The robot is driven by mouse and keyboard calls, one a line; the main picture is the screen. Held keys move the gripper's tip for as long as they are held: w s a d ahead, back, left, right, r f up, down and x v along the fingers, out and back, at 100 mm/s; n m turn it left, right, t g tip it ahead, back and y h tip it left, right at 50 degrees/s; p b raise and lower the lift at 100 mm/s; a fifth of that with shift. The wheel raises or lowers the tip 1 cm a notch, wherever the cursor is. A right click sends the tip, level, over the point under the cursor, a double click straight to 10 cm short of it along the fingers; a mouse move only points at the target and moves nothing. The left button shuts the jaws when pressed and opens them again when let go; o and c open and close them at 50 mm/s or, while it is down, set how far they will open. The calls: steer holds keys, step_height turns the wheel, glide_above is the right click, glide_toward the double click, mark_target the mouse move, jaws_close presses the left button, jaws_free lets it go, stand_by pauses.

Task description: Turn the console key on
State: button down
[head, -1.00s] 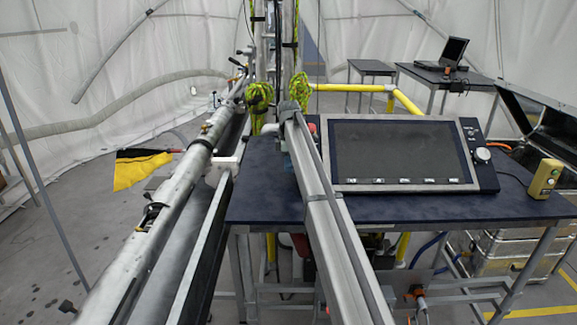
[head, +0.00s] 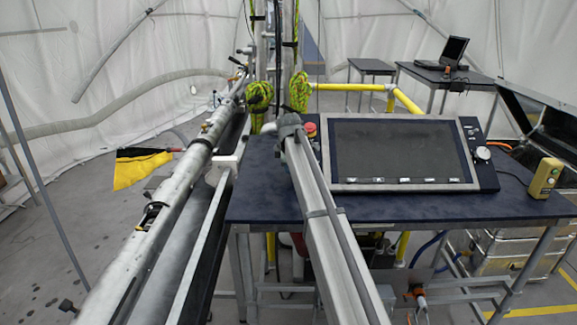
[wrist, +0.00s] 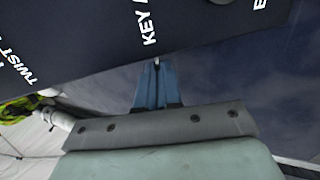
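The console (head: 400,150) stands on a dark table, its large dark screen facing me. In the wrist view its dark panel (wrist: 110,45) shows white lettering, including "KEY" and "TWIST". The two blue fingers of my gripper (wrist: 157,68) stand close together and point at the panel's edge, near the "KEY" lettering. A small pale thing (wrist: 156,60), perhaps the console key, shows right at the fingertips. I cannot tell whether the fingers are closed on it. In the head view the fingers and the key are hidden behind my arm.
A red button (head: 310,129) is at the console's left edge, close to my arm. A round gauge or knob (head: 483,154) is at its right. A yellow control box (head: 545,178) stands on the table's right. Green rope bundles (head: 260,95) hang behind. The front tabletop (head: 420,208) is clear.

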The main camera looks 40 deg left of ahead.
steer(key=t+y, duration=0.1)
steer(key=d+t+y, duration=0.1)
steer(key=t+y, duration=0.1)
steer(key=s+f+t+y, duration=0.1)
steer(key=shift+d+f+t+y, duration=0.1)
steer(key=shift+d+t+y, duration=0.1)
steer(key=shift+t+y, duration=0.1)
steer(key=shift+s+f+t+y, duration=0.1)
steer(key=shift+f+t+y, duration=0.15)
steer(key=shift+t+y, duration=1.05)
steer(key=c, duration=1.3)
jaws_free()
steer(key=shift+a, duration=0.1)
steer(key=v, duration=1.3)
steer(key=shift+s+d+f, duration=0.2)
steer(key=shift+s+d, duration=0.1)
steer(key=shift+d, duration=0.05)
